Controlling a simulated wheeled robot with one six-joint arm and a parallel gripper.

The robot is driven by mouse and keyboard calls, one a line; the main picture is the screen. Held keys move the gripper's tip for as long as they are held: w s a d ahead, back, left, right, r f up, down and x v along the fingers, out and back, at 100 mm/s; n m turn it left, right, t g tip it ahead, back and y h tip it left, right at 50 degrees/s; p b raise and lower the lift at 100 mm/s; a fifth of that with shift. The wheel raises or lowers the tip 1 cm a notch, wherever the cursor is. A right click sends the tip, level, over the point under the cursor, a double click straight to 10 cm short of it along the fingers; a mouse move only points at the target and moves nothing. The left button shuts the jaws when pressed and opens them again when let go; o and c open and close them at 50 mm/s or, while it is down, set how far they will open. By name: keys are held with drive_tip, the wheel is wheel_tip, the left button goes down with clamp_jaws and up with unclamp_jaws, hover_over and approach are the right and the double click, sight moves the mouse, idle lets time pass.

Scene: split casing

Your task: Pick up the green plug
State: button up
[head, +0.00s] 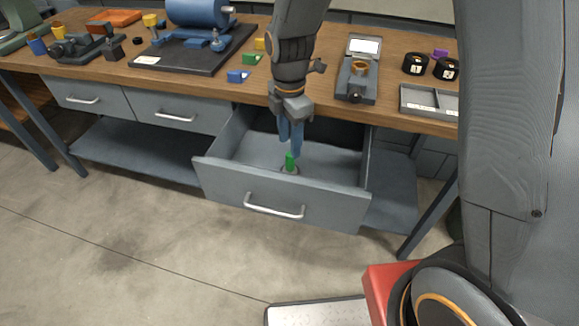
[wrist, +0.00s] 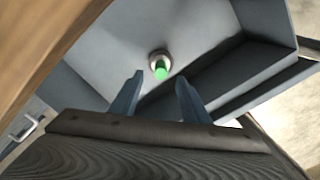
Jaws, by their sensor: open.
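The green plug (head: 290,160) stands upright inside the open drawer (head: 225,162), with a pale ring-like base around its foot. In the wrist view the green plug (wrist: 161,73) shows from above, ahead of my fingers. My gripper (head: 291,148) points down into the drawer with its blue fingers just above and behind the plug. In the wrist view my gripper (wrist: 158,85) has its two fingers spread apart with nothing between them. The fingers do not appear to touch the plug.
The drawer's front panel with its handle (head: 274,207) stands in front of the plug. The wooden bench top (head: 190,80) overhangs the back of the drawer. On it are a blue motor (head: 198,14), a grey device (head: 357,80) and a grey tray (head: 428,101). The drawer floor around the plug is clear.

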sight(290, 160)
drive_tip(key=shift+s+f+p, duration=0.1)
drive_tip(key=shift+f+p, duration=0.45)
drive_tip(key=shift+f, duration=3.3)
drive_tip(key=shift+c, duration=0.3)
clamp_jaws()
